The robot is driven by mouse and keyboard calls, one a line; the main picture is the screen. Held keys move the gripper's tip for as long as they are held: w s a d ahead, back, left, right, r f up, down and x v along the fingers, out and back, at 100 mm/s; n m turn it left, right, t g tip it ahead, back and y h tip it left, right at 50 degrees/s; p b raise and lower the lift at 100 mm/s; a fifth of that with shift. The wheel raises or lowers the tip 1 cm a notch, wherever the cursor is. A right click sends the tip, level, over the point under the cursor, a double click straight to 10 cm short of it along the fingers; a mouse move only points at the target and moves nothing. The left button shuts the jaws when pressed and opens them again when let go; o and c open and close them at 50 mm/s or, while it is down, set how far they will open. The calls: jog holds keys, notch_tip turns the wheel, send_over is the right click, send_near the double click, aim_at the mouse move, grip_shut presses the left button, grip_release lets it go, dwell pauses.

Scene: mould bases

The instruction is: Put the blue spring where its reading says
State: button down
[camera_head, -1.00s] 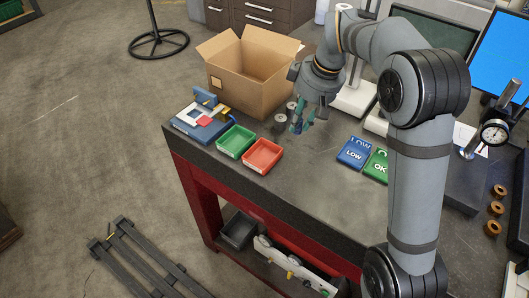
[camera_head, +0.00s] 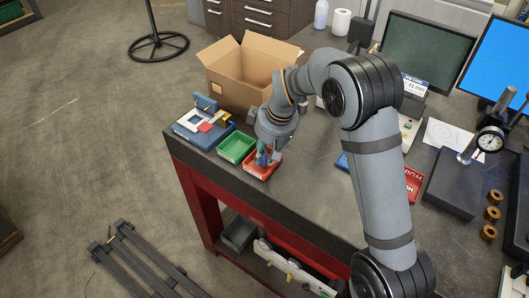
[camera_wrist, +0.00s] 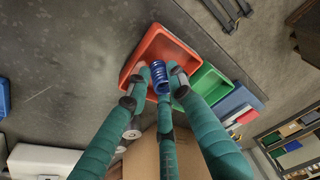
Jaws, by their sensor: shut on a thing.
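My gripper (camera_head: 264,158) is shut on the blue spring (camera_wrist: 159,76), which shows between the teal fingertips (camera_wrist: 153,88) in the wrist view. The spring is over the red tray (camera_wrist: 140,64); I cannot tell its exact height. The red tray (camera_head: 272,171) stands at the table's front edge, partly hidden by my gripper. The green tray (camera_head: 236,147) is beside it on the left. A small display (camera_head: 414,86) seems to show a value in mm, too small to read surely.
A blue fixture (camera_head: 203,124) stands left of the trays. An open cardboard box (camera_head: 245,75) is behind them. A dial gauge (camera_head: 489,140) and several brown rings (camera_head: 493,213) are at the right. The dark tabletop (camera_head: 310,200) right of the red tray is clear.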

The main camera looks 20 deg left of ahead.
jog(key=shift+f+b, duration=0.2)
jog(key=shift+b, duration=0.1)
jog(key=c, duration=1.8)
grip_release()
jog(key=shift+r, duration=0.1)
jog(key=shift+r, duration=0.55)
jog(key=v, duration=1.1)
jog(key=shift+d+r, duration=0.1)
jog(key=shift+d, duration=0.05)
